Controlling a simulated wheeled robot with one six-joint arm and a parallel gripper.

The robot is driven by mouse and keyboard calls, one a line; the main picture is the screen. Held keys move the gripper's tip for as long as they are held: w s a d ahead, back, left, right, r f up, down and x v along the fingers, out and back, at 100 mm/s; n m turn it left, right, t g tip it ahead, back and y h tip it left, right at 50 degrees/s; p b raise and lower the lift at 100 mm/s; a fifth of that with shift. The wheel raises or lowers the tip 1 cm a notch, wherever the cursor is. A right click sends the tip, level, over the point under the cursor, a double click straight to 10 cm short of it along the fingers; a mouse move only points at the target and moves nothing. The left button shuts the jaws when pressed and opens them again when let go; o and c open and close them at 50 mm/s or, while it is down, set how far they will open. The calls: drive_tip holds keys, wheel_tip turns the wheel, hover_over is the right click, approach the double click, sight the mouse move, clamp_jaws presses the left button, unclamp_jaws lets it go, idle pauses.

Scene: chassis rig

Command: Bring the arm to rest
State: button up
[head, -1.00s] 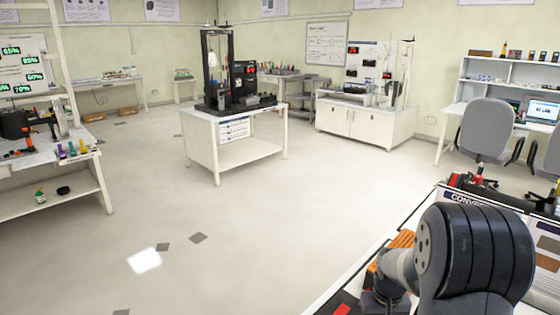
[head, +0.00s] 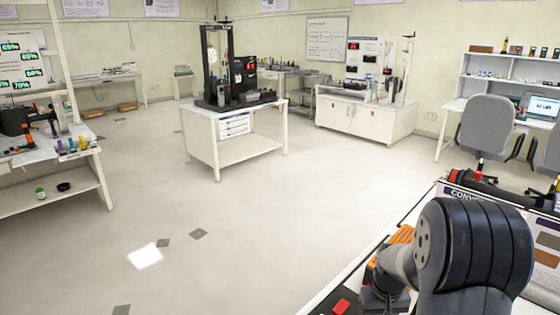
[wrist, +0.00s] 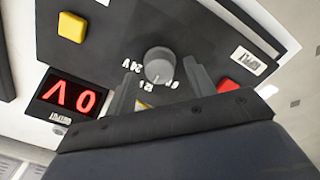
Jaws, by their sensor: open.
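My gripper (wrist: 160,78) shows in the wrist view with its two dark fingers apart and nothing held between them. Its fingertips are close to a grey round knob (wrist: 158,65) on a dark panel (wrist: 115,50) and lie on either side of it in the picture. I cannot tell whether they touch it. The knob has a 24V mark beside it. The red display (wrist: 74,94) on the panel reads 0 V, upside down. In the head view my bent arm fills the lower right corner, and the gripper is hidden.
The panel also has a yellow button (wrist: 71,27) and a red button (wrist: 229,88). In the head view, a white cart (head: 236,150) with black equipment stands mid-room. A shelved bench (head: 60,195) is at the left and an office chair (head: 487,125) at the right. Open floor (head: 270,225) lies between.

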drive_tip(key=shift+f, duration=0.55)
drive_tip(key=m+p, duration=0.1)
drive_tip(key=m, duration=0.4)
drive_tip(key=m+p, duration=0.1)
drive_tip(key=m, duration=0.5)
drive_tip(key=shift+r+m, duration=0.1)
drive_tip(key=shift+m, duration=0.2)
drive_tip(key=shift+r+m+p, duration=0.3)
wheel_tip(320, 180, up, 10)
drive_tip(key=shift+f, duration=0.1)
